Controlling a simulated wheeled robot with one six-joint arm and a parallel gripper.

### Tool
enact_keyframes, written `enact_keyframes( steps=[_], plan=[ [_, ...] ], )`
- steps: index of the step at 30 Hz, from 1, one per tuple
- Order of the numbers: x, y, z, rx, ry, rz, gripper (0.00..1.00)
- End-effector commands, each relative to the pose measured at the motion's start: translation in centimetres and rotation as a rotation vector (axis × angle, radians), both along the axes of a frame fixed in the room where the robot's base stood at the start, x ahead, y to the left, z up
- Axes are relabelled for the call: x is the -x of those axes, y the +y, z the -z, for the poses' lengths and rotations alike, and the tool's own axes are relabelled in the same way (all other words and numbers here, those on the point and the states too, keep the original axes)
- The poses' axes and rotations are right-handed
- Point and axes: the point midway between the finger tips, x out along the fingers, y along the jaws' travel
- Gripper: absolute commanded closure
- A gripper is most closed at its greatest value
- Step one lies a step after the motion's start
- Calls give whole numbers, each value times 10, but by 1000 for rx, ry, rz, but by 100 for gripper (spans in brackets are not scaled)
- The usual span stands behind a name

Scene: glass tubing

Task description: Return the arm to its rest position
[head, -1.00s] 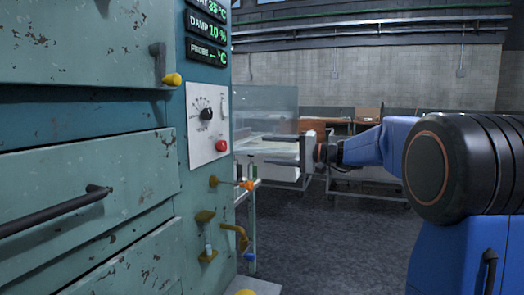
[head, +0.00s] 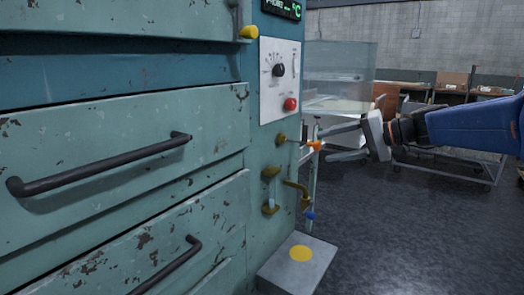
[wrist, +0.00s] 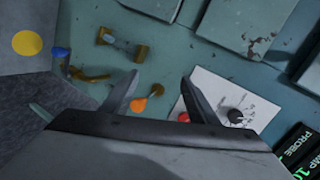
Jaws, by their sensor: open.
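My gripper (head: 342,143) is at the right in the head view, at the end of my blue arm. In the wrist view my gripper (wrist: 158,92) also shows spread fingers. Beyond them is the teal cabinet front with an orange-tipped valve lever (wrist: 139,104) near the left finger. I cannot tell whether a finger touches that lever; in the head view the orange tip (head: 315,145) overlaps the fingers.
The teal cabinet (head: 215,70) with drawer handles (head: 100,165) fills the left. A control panel with a red button (head: 290,104), brass valves (head: 270,172) and a grey box with a yellow disc (head: 301,254) are close by. Dark floor (head: 400,230) is open at the right. A cart and desks stand behind.

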Motion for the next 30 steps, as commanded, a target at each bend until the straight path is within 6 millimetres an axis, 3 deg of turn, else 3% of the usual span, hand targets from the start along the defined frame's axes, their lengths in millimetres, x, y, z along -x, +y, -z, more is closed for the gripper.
enact_keyframes(
  steps=[1, 8, 18, 24, 30],
  plan=[
    [23, 9, 13, 54, 22, -15, 46],
    [113, 21, 78, 316, 111, -48, 46],
    [232, -8, 166, 715, 155, -63, 46],
    [286, -41, 208, 940, 130, -58, 46],
    [316, -68, 232, 1093, 95, -48, 46]
  ],
)
